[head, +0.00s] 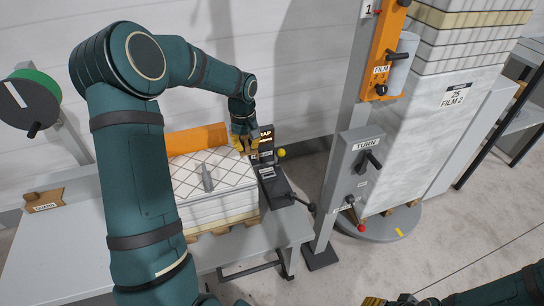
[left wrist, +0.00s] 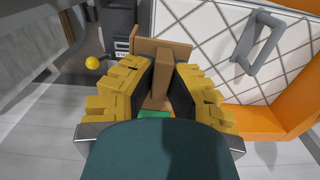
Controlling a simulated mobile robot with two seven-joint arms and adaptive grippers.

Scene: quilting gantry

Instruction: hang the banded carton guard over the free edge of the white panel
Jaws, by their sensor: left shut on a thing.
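The white panel (head: 215,172) lies on top of a stack, with crossing dark lines and a grey handle on it. It also shows in the left wrist view (left wrist: 222,35). My left gripper (head: 243,143) is at the panel's far right corner. In the left wrist view my left gripper (left wrist: 163,85) is shut on the brown carton guard (left wrist: 180,52), between its yellow pads. The guard lies beside or over the panel's edge; I cannot tell whether it touches. A green patch shows low between the fingers. My right gripper (head: 388,301) is cut off at the bottom edge.
An orange piece (head: 196,139) stands along the panel's back edge. A black strapping unit (head: 268,170) with a yellow knob is right of the stack. A grey post with a TURN box (head: 362,150) and a tall wrapped stack (head: 440,130) stand further right. The left tabletop (head: 75,250) is largely clear.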

